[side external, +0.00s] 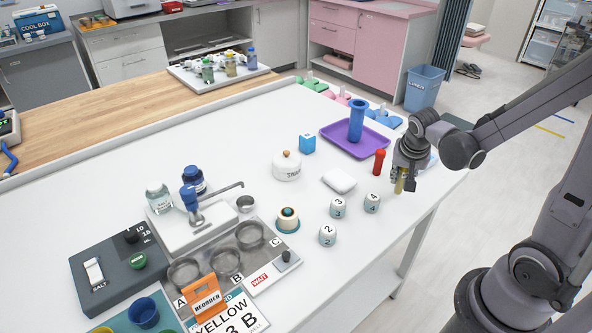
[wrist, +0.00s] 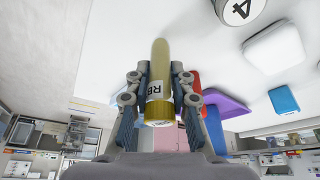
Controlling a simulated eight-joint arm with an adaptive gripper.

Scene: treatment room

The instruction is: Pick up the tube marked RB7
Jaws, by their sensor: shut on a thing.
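My gripper (side external: 403,178) is at the right end of the white table, pointing down. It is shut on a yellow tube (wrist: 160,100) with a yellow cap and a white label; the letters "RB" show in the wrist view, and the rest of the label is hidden. The tube (side external: 401,187) also shows between the fingers in the side view. I cannot tell whether its lower end touches the table.
A red tube (side external: 379,162) stands just left of my gripper, near a purple tray (side external: 335,133) holding a blue cylinder (side external: 356,121). Numbered jars 4 (side external: 372,203), 3 (side external: 338,207) and 2 (side external: 327,235) and a white block (side external: 339,181) stand left. The table's right edge is close.

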